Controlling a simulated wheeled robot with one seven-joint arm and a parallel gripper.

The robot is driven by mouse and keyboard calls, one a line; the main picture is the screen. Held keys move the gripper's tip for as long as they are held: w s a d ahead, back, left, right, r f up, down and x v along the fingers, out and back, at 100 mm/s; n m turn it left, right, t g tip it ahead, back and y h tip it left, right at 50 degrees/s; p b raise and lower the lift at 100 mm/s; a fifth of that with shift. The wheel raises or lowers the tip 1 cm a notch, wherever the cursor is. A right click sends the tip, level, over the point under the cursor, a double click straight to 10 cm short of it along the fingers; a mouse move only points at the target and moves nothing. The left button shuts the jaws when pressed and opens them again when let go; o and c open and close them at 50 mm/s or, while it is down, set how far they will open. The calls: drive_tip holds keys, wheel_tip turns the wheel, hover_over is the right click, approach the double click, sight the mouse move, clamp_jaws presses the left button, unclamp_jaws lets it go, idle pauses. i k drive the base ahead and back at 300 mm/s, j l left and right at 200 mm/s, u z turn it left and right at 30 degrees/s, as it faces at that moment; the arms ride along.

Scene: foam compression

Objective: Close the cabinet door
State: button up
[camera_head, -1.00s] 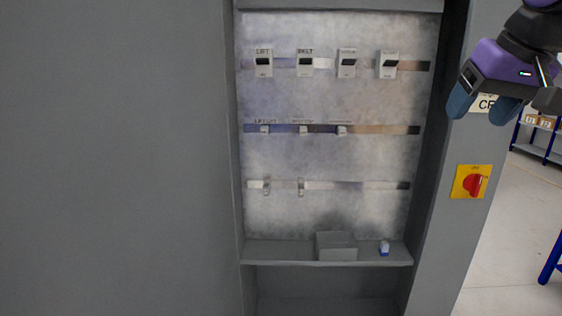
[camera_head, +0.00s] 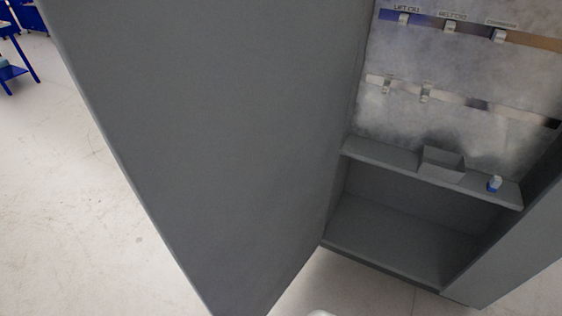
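The grey cabinet door (camera_head: 210,130) stands wide open on the left of the cabinet and fills much of the head view. Its free edge runs down the left side, over the floor. The cabinet (camera_head: 405,240) is open on the right, and its back panel with rows of rails and switches shows. My gripper is out of the picture, so its state is hidden. A small pale piece at the bottom edge is too little to identify.
Inside the cabinet, a shelf (camera_head: 390,156) holds a grey box (camera_head: 442,164) and a small blue and white item (camera_head: 494,184). Blue shelving (camera_head: 14,62) stands far left. The pale floor (camera_head: 95,200) left of the door is clear.

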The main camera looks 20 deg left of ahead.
sight(224, 119)
drive_tip(key=k+j, duration=0.2)
drive_tip(key=k, duration=0.2)
drive_tip(key=k+j, duration=0.25)
drive_tip(key=k, duration=0.15)
drive_tip(key=k+j, duration=0.1)
drive_tip(key=j, duration=1.2)
drive_tip(key=i+j+z, duration=0.1)
drive_tip(key=j, duration=0.35)
drive_tip(key=i+j+z, duration=0.1)
drive_tip(key=j, duration=0.35)
drive_tip(key=j+z, duration=0.1)
drive_tip(key=j, duration=0.35)
drive_tip(key=j+z, duration=0.25)
drive_tip(key=j, duration=0.3)
drive_tip(key=j+u, duration=0.15)
drive_tip(key=u, duration=0.25)
drive_tip(key=k+j, duration=0.05)
